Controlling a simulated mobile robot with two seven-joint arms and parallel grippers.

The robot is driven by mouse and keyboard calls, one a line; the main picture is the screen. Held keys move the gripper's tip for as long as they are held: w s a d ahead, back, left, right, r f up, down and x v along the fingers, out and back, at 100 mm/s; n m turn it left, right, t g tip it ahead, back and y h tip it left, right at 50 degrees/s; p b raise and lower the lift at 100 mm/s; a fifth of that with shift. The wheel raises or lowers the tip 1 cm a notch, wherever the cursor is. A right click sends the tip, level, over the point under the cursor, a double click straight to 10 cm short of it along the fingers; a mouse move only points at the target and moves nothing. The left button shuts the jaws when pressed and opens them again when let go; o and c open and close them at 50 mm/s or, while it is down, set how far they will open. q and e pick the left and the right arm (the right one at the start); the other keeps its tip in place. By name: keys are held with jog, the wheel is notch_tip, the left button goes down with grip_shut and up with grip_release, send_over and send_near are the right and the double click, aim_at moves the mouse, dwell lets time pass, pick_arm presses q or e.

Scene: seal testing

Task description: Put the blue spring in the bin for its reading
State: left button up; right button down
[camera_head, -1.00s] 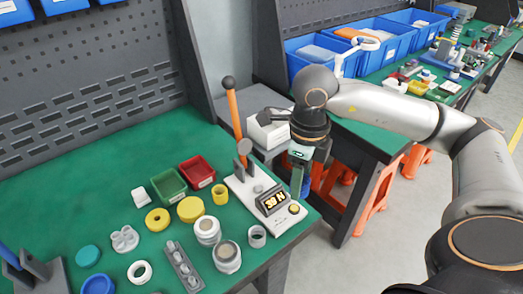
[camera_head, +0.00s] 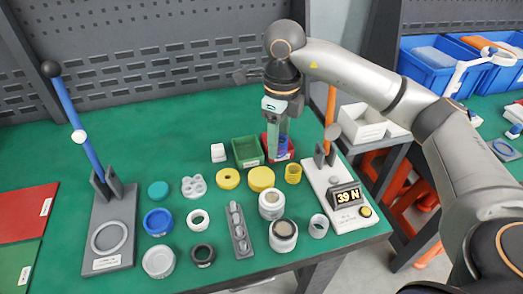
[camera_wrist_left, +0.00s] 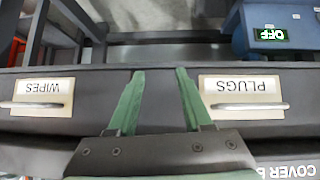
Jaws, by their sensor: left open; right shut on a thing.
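My right gripper (camera_head: 279,150) is shut on the blue spring (camera_head: 284,143), with its fingers pointing down. In the head view the spring overlaps the small red bin (camera_head: 290,155); I cannot tell whether it is above the rim or inside. The small green bin (camera_head: 247,151) stands just left of the red one and looks empty. The white force tester (camera_head: 348,216) with an orange lever (camera_head: 330,105) stands to the right; its display (camera_head: 347,196) reads 39 N. My left gripper (camera_wrist_left: 158,90) shows only in the left wrist view, open and empty, away from these things.
Yellow rings, white jars (camera_head: 271,205), a grey holder (camera_head: 240,230) and several caps and rings stand before the bins. A grey press with a blue lever (camera_head: 75,125) stands left, near a red mat (camera_head: 27,213). The green table (camera_head: 140,115) is clear behind. Labelled drawers (camera_wrist_left: 242,97) show in the wrist view.

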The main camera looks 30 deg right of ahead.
jog(key=w+d+f, duration=0.1)
jog(key=w, duration=0.1)
jog(key=w+d+f, duration=0.1)
jog(key=w+d, duration=0.1)
jog(key=w, duration=0.1)
jog(key=w+d+f, duration=0.1)
jog(key=w+f, duration=0.1)
jog(key=shift+w+d+p, duration=0.3)
jog(key=shift+d, duration=0.1)
jog(key=w+f, duration=0.1)
jog(key=w+d+f, duration=0.1)
jog(key=f, duration=0.1)
jog(key=w+d+f, duration=0.1)
jog(key=w+f, duration=0.1)
jog(key=shift+d+f, duration=0.25)
jog(key=shift+w+d+f, duration=0.1)
jog(key=shift+d+f, duration=0.05)
jog(key=shift+f, duration=1.55)
jog(key=shift+f, duration=0.15)
jog(key=c, duration=0.6)
grip_release()
jog(key=shift+c, duration=0.2)
